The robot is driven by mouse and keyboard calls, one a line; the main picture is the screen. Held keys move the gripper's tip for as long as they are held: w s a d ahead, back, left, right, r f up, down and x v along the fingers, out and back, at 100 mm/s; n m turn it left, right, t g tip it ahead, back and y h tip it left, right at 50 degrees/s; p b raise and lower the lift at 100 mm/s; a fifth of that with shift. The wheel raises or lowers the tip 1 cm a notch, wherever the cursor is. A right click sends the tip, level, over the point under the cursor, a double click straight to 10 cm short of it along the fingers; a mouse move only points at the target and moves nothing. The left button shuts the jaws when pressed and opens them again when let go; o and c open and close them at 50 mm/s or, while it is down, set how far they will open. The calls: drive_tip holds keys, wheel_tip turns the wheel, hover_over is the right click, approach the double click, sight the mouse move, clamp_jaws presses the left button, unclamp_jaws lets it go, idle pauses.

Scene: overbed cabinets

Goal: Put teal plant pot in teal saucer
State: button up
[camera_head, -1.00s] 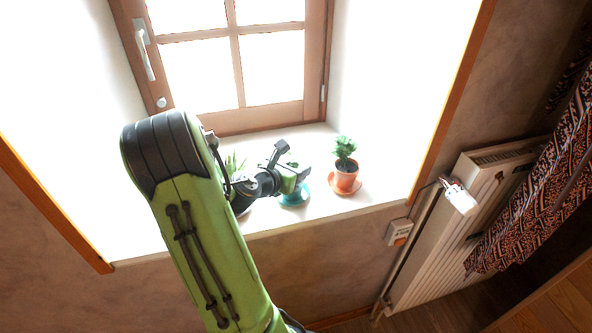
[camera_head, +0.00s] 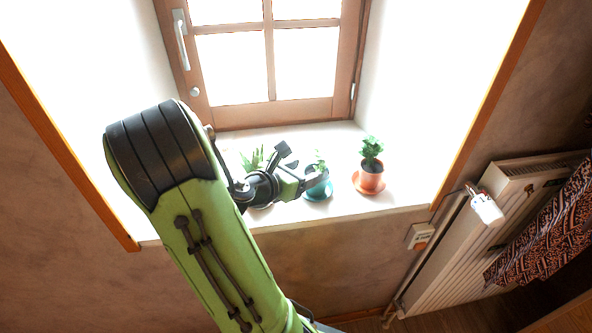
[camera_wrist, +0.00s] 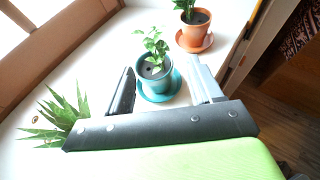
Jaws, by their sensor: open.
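The teal plant pot (camera_wrist: 152,70) holds a small leafy plant and stands upright in the teal saucer (camera_wrist: 161,96). In the head view the pot (camera_head: 322,188) and saucer (camera_head: 318,197) are on the windowsill, partly behind my gripper (camera_head: 309,182). In the wrist view my gripper (camera_wrist: 159,68) is open, with one finger on each side of the pot. Gaps show between the pot and both fingers, and nothing is held. The pot's base is seen within the saucer's rim.
A terracotta pot (camera_head: 370,178) on an orange saucer (camera_head: 369,188) stands to the right on the sill. A spiky plant (camera_wrist: 58,118) is close to my gripper's left side. The window is behind; a radiator (camera_head: 470,235) is below right.

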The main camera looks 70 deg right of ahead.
drive_tip(key=w+a+r+m+t+y, duration=0.1)
drive_tip(key=w+a+m+t+y, duration=0.35)
drive_tip(key=a, duration=0.55)
drive_tip(key=w+a+m+t+y, duration=0.35)
drive_tip(key=a+m, duration=0.25)
drive_tip(key=a, duration=0.3)
drive_tip(key=s+a+r+m+t+y, duration=0.1)
drive_tip(key=a+r+m+y, duration=0.1)
drive_tip(key=a, duration=0.6)
drive_tip(key=s+a+r+m+t+y, duration=0.1)
drive_tip(key=a+r, duration=0.3)
drive_tip(key=a, duration=0.5)
drive_tip(key=shift+s+m+y, duration=0.25)
drive_tip(key=shift+m+y, duration=0.1)
drive_tip(key=shift+y, duration=0.55)
drive_tip(key=shift+r+p, duration=0.55)
drive_tip(key=shift+p, duration=0.05)
